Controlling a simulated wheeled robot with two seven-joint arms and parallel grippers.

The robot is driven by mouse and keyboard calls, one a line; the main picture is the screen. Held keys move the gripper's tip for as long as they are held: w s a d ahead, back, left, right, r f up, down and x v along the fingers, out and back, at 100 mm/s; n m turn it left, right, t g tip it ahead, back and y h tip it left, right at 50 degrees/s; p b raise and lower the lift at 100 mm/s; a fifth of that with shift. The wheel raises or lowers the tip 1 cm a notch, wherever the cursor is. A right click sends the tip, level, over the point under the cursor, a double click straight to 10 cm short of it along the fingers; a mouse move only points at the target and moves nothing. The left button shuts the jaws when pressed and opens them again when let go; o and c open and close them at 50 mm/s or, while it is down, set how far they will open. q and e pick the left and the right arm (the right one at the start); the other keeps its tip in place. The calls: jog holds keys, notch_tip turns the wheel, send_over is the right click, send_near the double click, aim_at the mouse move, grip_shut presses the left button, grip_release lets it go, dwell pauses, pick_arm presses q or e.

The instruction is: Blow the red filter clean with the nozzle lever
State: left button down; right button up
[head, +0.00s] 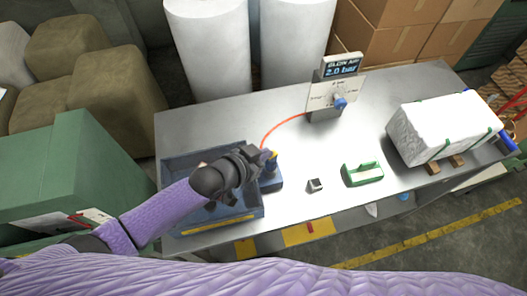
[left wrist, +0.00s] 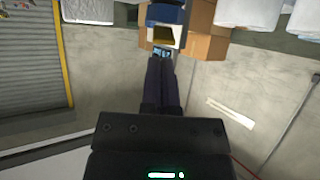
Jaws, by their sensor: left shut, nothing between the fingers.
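A blue nozzle stand (head: 271,182) with a yellow part on top stands at the right side of a blue-grey tray (head: 222,222). A red hose (head: 284,126) runs from the stand to a panel with a dial and a blue knob (head: 340,103). My left gripper (head: 262,157) is shut and empty, close beside the top of the stand; I cannot tell whether it touches. In the left wrist view its dark fingers (left wrist: 163,66) are together, below a blue part (left wrist: 166,13) with a yellow inside. I cannot make out a red filter. My right gripper is not in view.
A display (head: 342,67) reads "BLOW AIR 2.0 bar". A small grey-black block (head: 315,185) and a green holder (head: 362,174) stand on the metal table (head: 215,120). A white strapped block (head: 440,125) fills the right end. The table's back left is clear.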

pick_arm(q)
jog(key=shift+r, duration=0.1)
jog(key=r+p, duration=0.3)
jog(key=w+d+r+p, duration=0.1)
jog(key=r+p, duration=0.1)
jog(key=v, duration=0.9)
jog(key=shift+a, duration=0.15)
jog(key=shift+s, duration=0.1)
